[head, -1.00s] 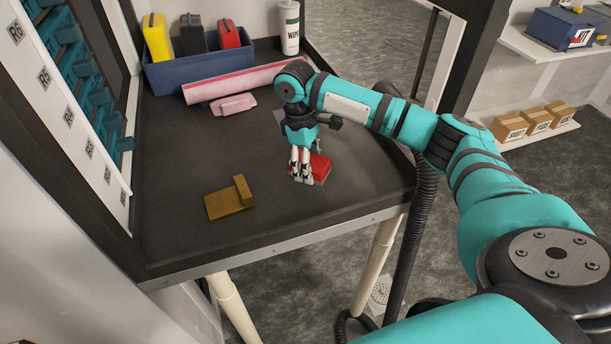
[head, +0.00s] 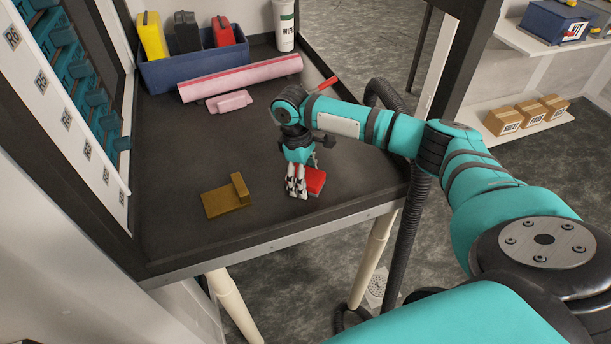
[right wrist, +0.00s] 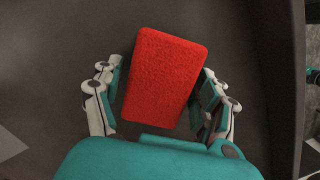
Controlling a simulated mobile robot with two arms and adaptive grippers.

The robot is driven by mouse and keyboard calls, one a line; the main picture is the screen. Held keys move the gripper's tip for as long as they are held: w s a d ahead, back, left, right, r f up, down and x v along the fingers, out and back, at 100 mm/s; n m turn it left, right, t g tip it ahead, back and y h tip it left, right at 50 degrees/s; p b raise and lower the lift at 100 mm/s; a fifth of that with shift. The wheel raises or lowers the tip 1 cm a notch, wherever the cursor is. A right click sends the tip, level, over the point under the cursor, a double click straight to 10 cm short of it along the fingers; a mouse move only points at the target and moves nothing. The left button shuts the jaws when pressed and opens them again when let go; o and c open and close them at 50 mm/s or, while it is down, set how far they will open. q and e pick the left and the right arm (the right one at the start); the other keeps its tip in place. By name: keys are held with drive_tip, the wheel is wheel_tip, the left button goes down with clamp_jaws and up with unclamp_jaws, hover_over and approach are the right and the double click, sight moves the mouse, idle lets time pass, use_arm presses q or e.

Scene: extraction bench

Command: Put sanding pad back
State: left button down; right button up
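A red, rough-faced pad (head: 315,182) is at my right gripper (head: 298,190), near the front right of the dark bench. In the right wrist view the pad (right wrist: 166,78) sits slightly turned between the fingers of my right gripper (right wrist: 163,95), which flank it closely on both sides and look shut on it. Whether the pad touches the bench is hard to tell. A blue caddy (head: 190,74) at the back of the bench holds a yellow, a black and a red item. My left gripper is not in view.
A brown stepped block (head: 227,200) lies left of my right gripper. A pink roll (head: 240,78) and a small pink block (head: 229,101) lie before the caddy. A white wipes canister (head: 285,25) stands at the back right. The bench middle is clear.

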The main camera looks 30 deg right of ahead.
drive_tip(key=shift+w+r, duration=0.1)
drive_tip(key=shift+r, duration=0.35)
wheel_tip(320, 180, up, 11)
drive_tip(key=w+a+b, duration=0.1)
drive_tip(key=b, duration=0.2)
drive_tip(key=shift+w+r, duration=0.15)
